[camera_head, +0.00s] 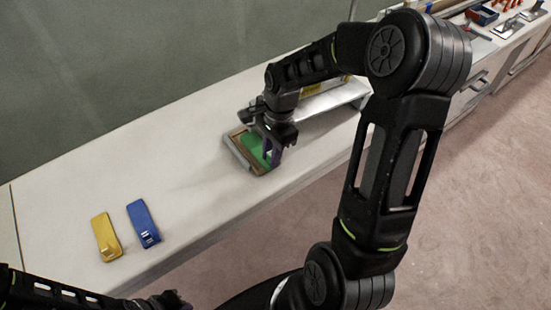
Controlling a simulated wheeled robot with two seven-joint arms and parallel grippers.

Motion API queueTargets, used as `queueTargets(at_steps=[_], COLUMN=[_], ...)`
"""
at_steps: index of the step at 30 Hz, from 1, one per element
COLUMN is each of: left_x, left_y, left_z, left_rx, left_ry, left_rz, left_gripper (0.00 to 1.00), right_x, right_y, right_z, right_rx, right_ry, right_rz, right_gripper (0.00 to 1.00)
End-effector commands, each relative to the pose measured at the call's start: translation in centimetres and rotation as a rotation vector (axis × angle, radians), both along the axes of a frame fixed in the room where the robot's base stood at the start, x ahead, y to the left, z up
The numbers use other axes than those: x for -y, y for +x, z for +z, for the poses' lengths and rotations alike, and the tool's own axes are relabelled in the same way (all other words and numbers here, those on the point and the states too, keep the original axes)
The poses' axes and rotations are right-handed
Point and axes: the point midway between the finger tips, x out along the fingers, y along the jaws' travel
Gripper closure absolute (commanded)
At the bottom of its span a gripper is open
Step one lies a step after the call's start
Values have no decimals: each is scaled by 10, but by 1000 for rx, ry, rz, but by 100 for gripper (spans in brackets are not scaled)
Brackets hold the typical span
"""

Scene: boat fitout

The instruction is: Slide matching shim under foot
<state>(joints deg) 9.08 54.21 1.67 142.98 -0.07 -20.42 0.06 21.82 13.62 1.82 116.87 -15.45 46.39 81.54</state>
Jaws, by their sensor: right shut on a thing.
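A blue shim (142,221) and a yellow shim (105,237) lie side by side on the white bench at the left, each with a small raised tab at its near end. A green shim (251,145) is at a small grey-and-brown tray-like piece (236,157) in the middle of the bench. My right gripper (273,160) points down there and is shut on the green shim; its fingers hide part of it. A silver metal piece (335,100) lies behind my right arm, partly hidden; I cannot make out a foot. My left gripper (170,301) shows only partly at the bottom edge.
The white bench top (190,175) is clear between the blue shim and the tray-like piece. A grey wall runs along its back. Drawer handles project from the bench front.

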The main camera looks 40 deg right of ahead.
Motion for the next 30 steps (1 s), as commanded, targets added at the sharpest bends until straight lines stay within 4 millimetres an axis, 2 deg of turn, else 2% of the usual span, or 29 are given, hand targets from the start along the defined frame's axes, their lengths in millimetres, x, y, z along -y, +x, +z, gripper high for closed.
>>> queueTargets(at_steps=[9, 23, 24, 30], left_x=[0, 0, 0, 0], left_y=[0, 0, 0, 0], left_z=[-1, -1, -1, -1], left_rx=[0, 0, 0, 0], left_ry=[0, 0, 0, 0], left_rz=[0, 0, 0, 0], left_gripper=[100, 100, 100, 100], right_x=[0, 0, 0, 0], right_y=[16, 19, 19, 19], right_z=[-1, -1, -1, -1], right_rx=[-1, -1, -1, -1], right_ry=[0, 0, 0, 0], right_rz=[1, 0, 0, 0], right_gripper=[100, 100, 75, 59])
